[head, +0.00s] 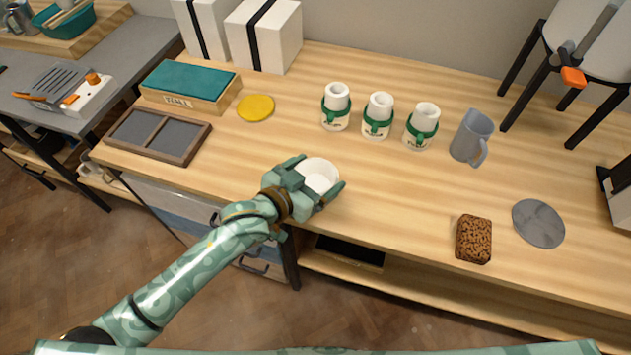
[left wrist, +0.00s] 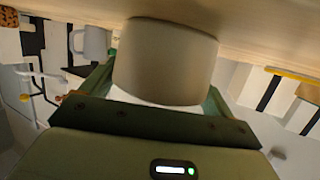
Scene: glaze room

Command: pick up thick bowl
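The thick bowl (head: 319,176) is white and round, near the front edge of the wooden worktop. My left gripper (head: 318,178) is at the bowl, with one finger on either side of its wall. In the left wrist view the bowl (left wrist: 166,62) fills the space between the green fingers, its outer wall large and pale. The fingers look very close to the wall on both sides, but I cannot tell whether they press on it. Whether the bowl rests on the wood or is slightly raised is unclear. My right gripper is not in view.
Several vessels stand behind: white jars with green bands (head: 378,117) and a grey mug (head: 472,137). A brown speckled block (head: 473,239) and grey disc (head: 538,223) lie to the right. A divided tray (head: 158,136) and yellow disc (head: 256,108) lie left. Wood right of the bowl is clear.

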